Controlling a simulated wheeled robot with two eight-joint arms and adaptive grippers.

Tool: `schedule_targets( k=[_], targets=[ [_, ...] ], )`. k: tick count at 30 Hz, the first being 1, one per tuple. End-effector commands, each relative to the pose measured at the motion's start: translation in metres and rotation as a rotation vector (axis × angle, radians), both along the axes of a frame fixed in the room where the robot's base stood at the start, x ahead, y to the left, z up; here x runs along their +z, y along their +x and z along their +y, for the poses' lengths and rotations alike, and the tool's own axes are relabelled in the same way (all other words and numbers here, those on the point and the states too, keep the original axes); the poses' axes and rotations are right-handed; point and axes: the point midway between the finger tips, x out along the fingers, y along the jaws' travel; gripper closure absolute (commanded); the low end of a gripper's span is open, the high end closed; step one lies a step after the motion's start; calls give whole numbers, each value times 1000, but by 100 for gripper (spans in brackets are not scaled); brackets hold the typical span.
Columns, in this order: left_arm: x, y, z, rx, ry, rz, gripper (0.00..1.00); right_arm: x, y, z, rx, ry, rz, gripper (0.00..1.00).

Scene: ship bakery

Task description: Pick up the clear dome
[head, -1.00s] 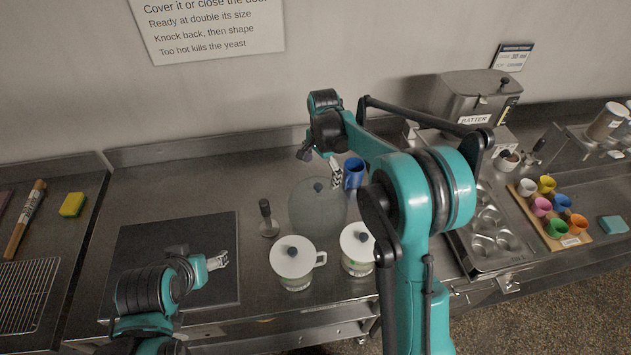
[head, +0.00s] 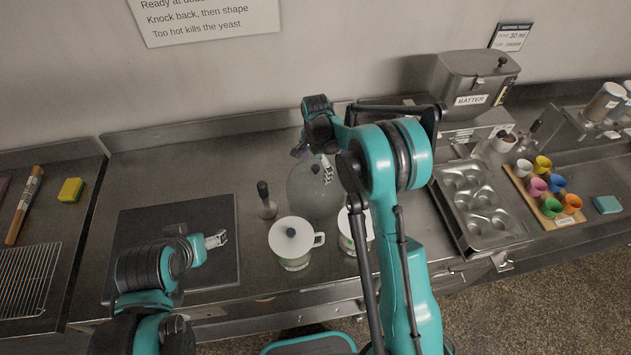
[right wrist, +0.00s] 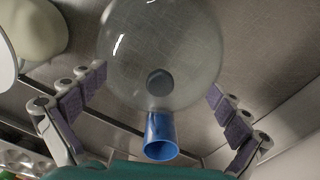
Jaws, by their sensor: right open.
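The clear dome (head: 309,197) stands on the steel counter behind the two lidded jars, with a dark knob on its top. In the right wrist view the dome (right wrist: 160,45) lies ahead of my right gripper (right wrist: 157,95), its knob between and beyond the fingers. I cannot tell whether a finger touches the dome. My left gripper (head: 217,240) is over the dark mat, away from the dome; its jaw state is unclear.
Two lidded jars, one white-lidded jar (head: 291,240) and another (head: 350,232), stand in front of the dome. A blue cup (right wrist: 160,137) is close to my right gripper. A muffin tin (head: 480,205) lies right.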

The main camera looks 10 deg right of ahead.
Motion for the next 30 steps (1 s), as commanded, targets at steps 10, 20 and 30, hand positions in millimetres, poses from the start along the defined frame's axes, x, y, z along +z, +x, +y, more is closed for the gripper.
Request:
schedule_targets(
  k=[10, 20, 30],
  targets=[
    [0, 0, 0, 0, 0, 0, 29, 0, 0, 0, 0, 0, 0, 79],
    [0, 0, 0, 0, 0, 0, 29, -1, 0, 0, 0, 0, 0, 100],
    [1, 0, 0, 0, 0, 0, 29, 21, 0, 0, 0, 0, 1, 100]
  ],
)
